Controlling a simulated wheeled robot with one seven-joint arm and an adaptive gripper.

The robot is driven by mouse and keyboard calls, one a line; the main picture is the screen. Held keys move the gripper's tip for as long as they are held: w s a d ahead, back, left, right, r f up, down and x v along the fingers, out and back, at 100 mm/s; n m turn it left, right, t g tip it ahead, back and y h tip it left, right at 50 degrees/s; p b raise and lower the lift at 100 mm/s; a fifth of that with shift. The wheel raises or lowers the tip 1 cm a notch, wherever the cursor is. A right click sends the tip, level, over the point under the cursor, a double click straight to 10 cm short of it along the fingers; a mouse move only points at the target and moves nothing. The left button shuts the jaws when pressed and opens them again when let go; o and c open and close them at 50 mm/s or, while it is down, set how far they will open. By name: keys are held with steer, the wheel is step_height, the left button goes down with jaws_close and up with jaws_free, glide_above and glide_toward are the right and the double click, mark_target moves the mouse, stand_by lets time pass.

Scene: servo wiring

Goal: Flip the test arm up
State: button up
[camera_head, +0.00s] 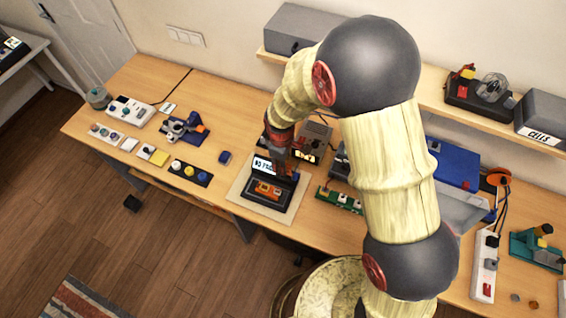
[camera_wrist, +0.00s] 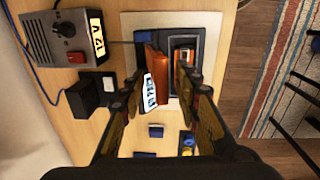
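A black test fixture (camera_head: 289,191) sits on a pale mat (camera_head: 241,200), with an orange part (camera_head: 268,189) in its recess. A white lettered display (camera_head: 263,164) stands at its back. In the wrist view the fixture (camera_wrist: 198,38) shows with an orange-red bar (camera_wrist: 160,84) beside the recess and the tilted white display (camera_wrist: 150,92). I cannot tell for sure which part is the test arm. My gripper (camera_wrist: 167,70) is open, its two fingers spread on either side of the bar and display. In the head view my gripper (camera_head: 279,160) is just above the fixture's back.
A grey power supply (camera_wrist: 50,40) labelled 12V and a black block (camera_wrist: 88,97) stand close beside the mat. A green board (camera_head: 340,199) lies to the right. A small blue block (camera_head: 225,157) and a black button strip (camera_head: 188,173) are to the left.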

steer(key=shift+f, duration=0.45)
steer(key=c, duration=0.8)
jaws_close()
